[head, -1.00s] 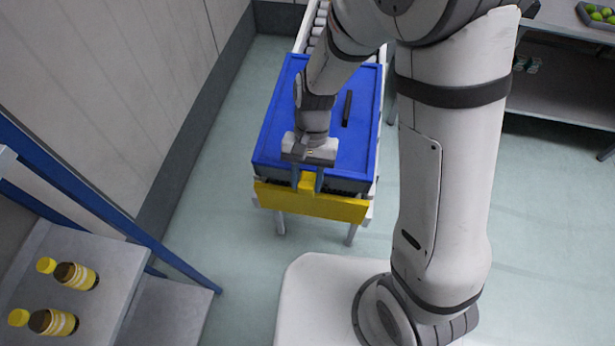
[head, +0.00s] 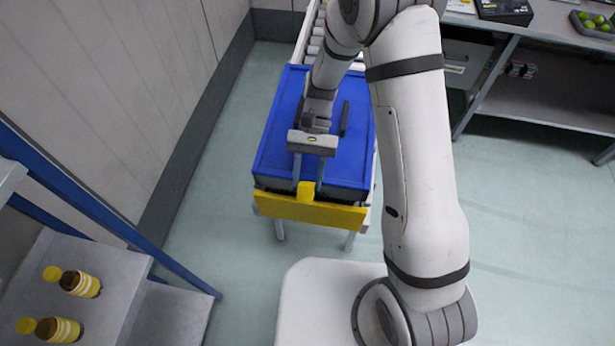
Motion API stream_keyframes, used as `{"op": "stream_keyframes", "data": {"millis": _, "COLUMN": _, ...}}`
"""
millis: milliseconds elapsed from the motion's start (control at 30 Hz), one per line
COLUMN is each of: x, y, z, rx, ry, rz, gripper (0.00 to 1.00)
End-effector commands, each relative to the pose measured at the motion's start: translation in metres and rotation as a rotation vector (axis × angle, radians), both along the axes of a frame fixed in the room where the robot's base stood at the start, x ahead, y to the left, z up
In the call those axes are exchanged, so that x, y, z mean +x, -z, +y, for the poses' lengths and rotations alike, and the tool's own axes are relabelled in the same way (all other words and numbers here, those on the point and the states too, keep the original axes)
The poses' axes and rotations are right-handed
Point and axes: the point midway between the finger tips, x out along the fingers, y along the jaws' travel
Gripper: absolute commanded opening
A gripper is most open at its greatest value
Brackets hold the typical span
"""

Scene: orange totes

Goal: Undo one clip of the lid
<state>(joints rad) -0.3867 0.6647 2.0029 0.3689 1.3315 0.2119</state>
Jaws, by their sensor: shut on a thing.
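The blue lid (head: 275,140) lies on a dark tote (head: 265,184) whose front side shows just under the lid's edge. A black bar-shaped handle (head: 344,119) stands up on the lid's right half. A small yellow clip (head: 305,190) sits at the middle of the lid's front edge. My gripper (head: 307,184) points down at this edge, one finger on each side of the clip, and is shut on it. The fingers and wrist hide part of the clip and of the lid. I cannot tell whether the clip is fastened.
The tote rests on a roller conveyor (head: 313,45) with a yellow end plate (head: 330,214). A grey shelf (head: 110,265) with yellow-capped bottles (head: 80,283) stands at the left. A bench (head: 555,40) with a tray of green fruit (head: 594,24) stands at the right.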

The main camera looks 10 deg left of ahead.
Motion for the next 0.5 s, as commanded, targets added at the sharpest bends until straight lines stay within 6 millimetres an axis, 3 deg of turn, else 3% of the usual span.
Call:
{"op": "stream_keyframes", "data": {"millis": 467, "x": 0.0011, "y": -0.0002, "z": -0.0003, "rx": 0.002, "ry": 0.001, "rz": 0.022, "gripper": 0.13}}
{"op": "stream_keyframes", "data": {"millis": 500, "x": 0.0011, "y": -0.0002, "z": -0.0003, "rx": 0.002, "ry": 0.001, "rz": 0.022, "gripper": 0.37}}
